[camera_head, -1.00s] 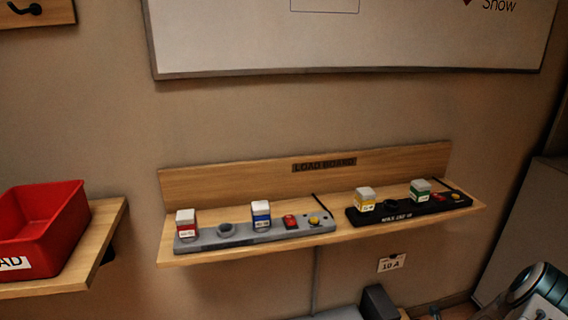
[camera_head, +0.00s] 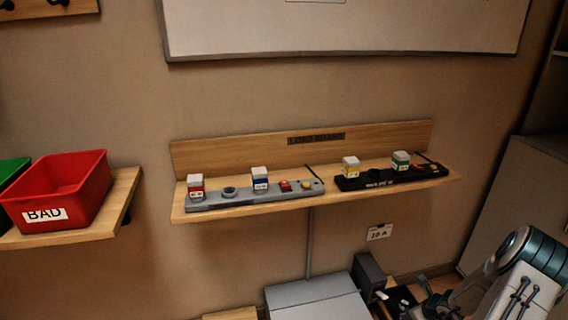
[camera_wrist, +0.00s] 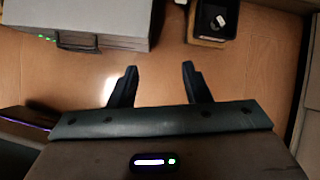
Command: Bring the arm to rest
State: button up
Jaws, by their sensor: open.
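My gripper (camera_wrist: 158,72) shows in the wrist view with its two dark fingers apart and nothing between them. It points over the wooden floor (camera_wrist: 150,60). In the head view my arm is at the lower right, beside and below the load board shelf (camera_head: 240,207), and the fingertips are hard to make out there.
The shelf holds a grey board (camera_head: 255,195) and a black board (camera_head: 395,178) with small coloured blocks. A red bin marked BAD (camera_head: 75,180) stands on a left shelf. A grey box (camera_head: 315,300) is on the floor; it also shows in the wrist view (camera_wrist: 90,22).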

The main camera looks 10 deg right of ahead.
jog(key=w+a+r+n+y+p, duration=0.1)
jog(key=a+r+n+p, duration=0.2)
jog(key=a+r+n, duration=0.55)
jog(key=w+a+r+n+g+y+p, duration=0.15)
jog(key=a+r, duration=0.45)
jog(key=r, duration=0.8)
jog(key=a+r+n+t+p, duration=0.1)
jog(key=a+r+n+p, duration=0.2)
jog(key=a+r+n, duration=0.6)
jog(key=s+a+r+n+g+p, duration=0.1)
jog(key=s+a+r+n+p, duration=0.15)
jog(key=s+a+r, duration=0.4)
jog(key=s+a+r+n+g+p, duration=0.1)
jog(key=s+r+n+g+p, duration=0.2)
jog(key=r, duration=0.6)
jog(key=s+a+r+n+h+p, duration=0.1)
jog(key=s+r+n, duration=0.2)
jog(key=s, duration=0.3)
jog(key=s+r+n+t+h+p, duration=0.1)
jog(key=s+r+n+h+p, duration=0.1)
jog(key=s+r+n, duration=0.2)
jog(key=s, duration=0.3)
jog(key=shift+a+r, duration=0.35)
jog(key=shift+r, duration=0.05)
jog(key=shift+w+h, duration=0.1)
jog(key=shift+h, duration=0.15)
